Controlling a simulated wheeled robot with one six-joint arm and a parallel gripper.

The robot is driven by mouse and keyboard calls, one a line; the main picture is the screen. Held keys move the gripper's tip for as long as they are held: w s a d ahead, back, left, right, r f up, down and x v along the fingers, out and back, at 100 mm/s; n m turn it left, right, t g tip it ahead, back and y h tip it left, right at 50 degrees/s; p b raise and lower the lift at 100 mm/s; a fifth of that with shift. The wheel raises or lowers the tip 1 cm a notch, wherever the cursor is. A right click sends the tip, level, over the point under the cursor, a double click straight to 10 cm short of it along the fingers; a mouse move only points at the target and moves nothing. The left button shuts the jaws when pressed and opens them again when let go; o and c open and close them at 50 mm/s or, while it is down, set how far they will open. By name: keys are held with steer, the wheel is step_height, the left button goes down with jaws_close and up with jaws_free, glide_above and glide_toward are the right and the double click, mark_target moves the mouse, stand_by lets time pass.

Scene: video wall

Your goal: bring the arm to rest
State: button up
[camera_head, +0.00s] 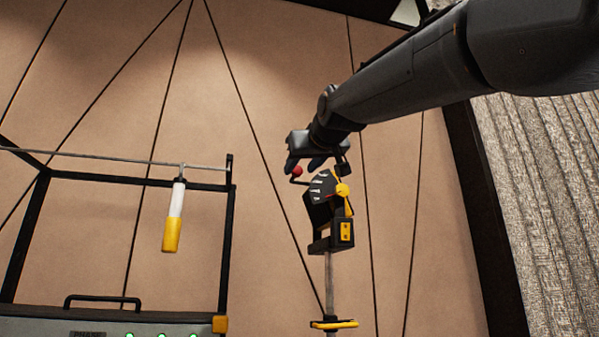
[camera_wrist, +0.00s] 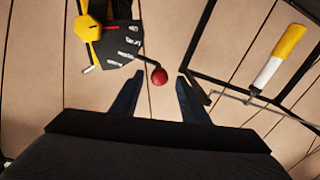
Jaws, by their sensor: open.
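My gripper (camera_head: 305,163) is at the end of my dark arm, which reaches in from the upper right in the head view. In the wrist view its two fingers (camera_wrist: 157,98) are spread apart with nothing between them. A red ball knob (camera_wrist: 159,76) on a thin black lever lies just beyond the fingertips; it also shows in the head view (camera_head: 297,171), close under the gripper. The lever belongs to a black dial unit (camera_head: 322,188) with white marks, a red pointer and a yellow hub, standing on a pole. Whether the fingers touch the knob I cannot tell.
A white and yellow cylinder (camera_head: 173,220) hangs from a thin rod on a black frame (camera_head: 228,250) at left. Below is a grey panel (camera_head: 60,327) with a black handle and green lights. A yellow ring (camera_head: 334,324) encircles the pole. A ribbed grey surface (camera_head: 550,200) lies right.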

steer(key=shift+f, duration=0.1)
stand_by(0.4)
steer(key=w+d+f+m+g+h, duration=0.1)
steer(key=w+d+f+g, duration=0.1)
steer(key=f, duration=1.1)
steer(key=w+d+f+g+h, duration=0.1)
steer(key=w+f+g, duration=0.15)
steer(key=f, duration=0.95)
steer(key=s+d+f+m+g+h, duration=0.1)
steer(key=s+d+f+g, duration=0.15)
steer(key=f, duration=0.85)
steer(key=s+d+f+m+g, duration=0.1)
steer(key=s+d+f, duration=0.15)
steer(key=f, duration=0.85)
steer(key=s+d+f+g+h, duration=0.1)
steer(key=s+d+f+g, duration=0.1)
steer(key=s+f, duration=0.55)
steer(key=s+d+f+g, duration=0.3)
steer(key=s+f, duration=0.1)
steer(key=f, duration=0.7)
steer(key=s+d+f+m+g, duration=0.2)
steer(key=s+f+g, duration=0.2)
steer(key=s+f, duration=0.8)
steer(key=s, duration=0.4)
steer(key=shift+s, duration=0.15)
steer(key=shift+d, duration=0.1)
